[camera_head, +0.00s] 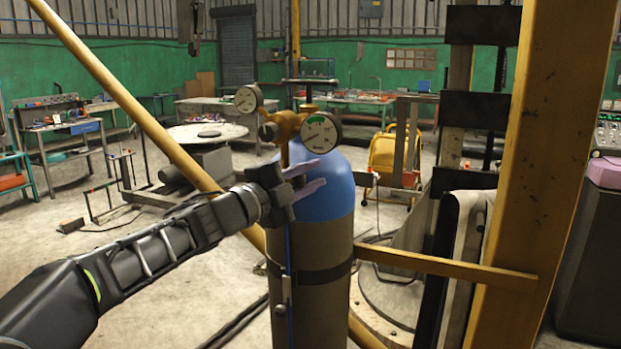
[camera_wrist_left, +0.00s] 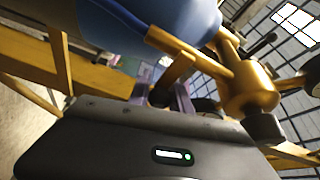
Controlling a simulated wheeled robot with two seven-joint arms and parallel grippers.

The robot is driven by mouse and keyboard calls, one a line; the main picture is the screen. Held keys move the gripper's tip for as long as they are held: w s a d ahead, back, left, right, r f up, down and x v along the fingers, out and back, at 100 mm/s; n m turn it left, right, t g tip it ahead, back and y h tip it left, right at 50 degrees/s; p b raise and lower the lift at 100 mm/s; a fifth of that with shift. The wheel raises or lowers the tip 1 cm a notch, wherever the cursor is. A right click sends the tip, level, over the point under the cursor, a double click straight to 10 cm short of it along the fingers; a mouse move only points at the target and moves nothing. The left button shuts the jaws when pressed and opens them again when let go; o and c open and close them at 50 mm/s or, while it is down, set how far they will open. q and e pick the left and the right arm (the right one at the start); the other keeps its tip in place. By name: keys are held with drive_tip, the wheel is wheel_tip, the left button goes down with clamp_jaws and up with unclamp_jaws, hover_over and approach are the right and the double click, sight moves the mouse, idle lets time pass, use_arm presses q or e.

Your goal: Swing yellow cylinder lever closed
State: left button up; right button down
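A gas cylinder with a blue shoulder (camera_head: 335,190) and a grey body stands upright. A brass valve and regulator (camera_head: 288,124) with two round gauges sits on top. My left gripper (camera_head: 321,173) is in front of the blue shoulder, just below the regulator. Its two purple fingers are spread apart with nothing visible between them. In the left wrist view, a yellow bar that looks like the lever (camera_wrist_left: 190,53) runs beside the brass body (camera_wrist_left: 252,90), above the fingers. I cannot clearly make out the lever in the head view. My right gripper is not in view.
A yellow column (camera_head: 530,170) stands right of the cylinder, with a horizontal yellow bar (camera_head: 450,267) joining it. A diagonal yellow pole (camera_head: 120,95) passes behind my left arm. Workbenches and a yellow machine (camera_head: 385,152) stand farther back.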

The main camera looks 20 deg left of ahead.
sight(295, 184)
use_arm(q)
drive_tip(key=o, duration=0.4)
drive_tip(key=shift+s, duration=0.1)
drive_tip(key=b+v, duration=0.1)
drive_tip(key=v, duration=0.6)
drive_tip(key=shift+s+a+f, duration=0.1)
drive_tip(key=shift+s+a, duration=0.05)
drive_tip(key=shift+s, duration=0.15)
